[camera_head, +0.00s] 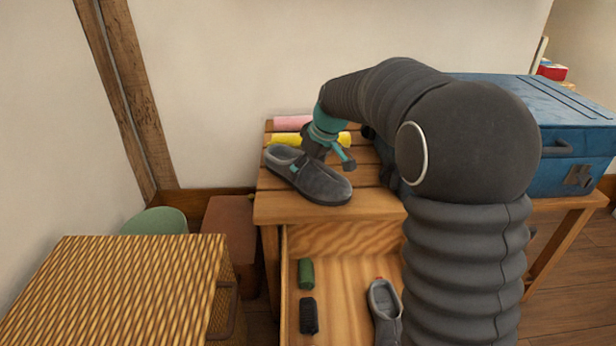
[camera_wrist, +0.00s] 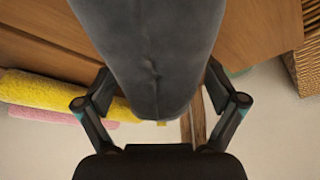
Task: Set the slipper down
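A dark grey slipper (camera_head: 325,184) is at the front left of the wooden table (camera_head: 375,205), its toe near the front edge. I cannot tell whether its sole touches the tabletop. My gripper (camera_head: 318,163) reaches down over the slipper. The gripper appears shut on the slipper. A second grey slipper (camera_head: 383,302) lies in the open drawer (camera_head: 345,275) below, partly hidden by my arm.
A yellow rolled towel (camera_head: 287,138) and a pink one (camera_head: 292,122) lie behind the slipper. A blue case (camera_head: 560,155) stands on the table's right. A green item (camera_head: 306,272) and a dark brush-like item (camera_head: 309,315) lie in the drawer. A wicker chest (camera_head: 110,290) stands left.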

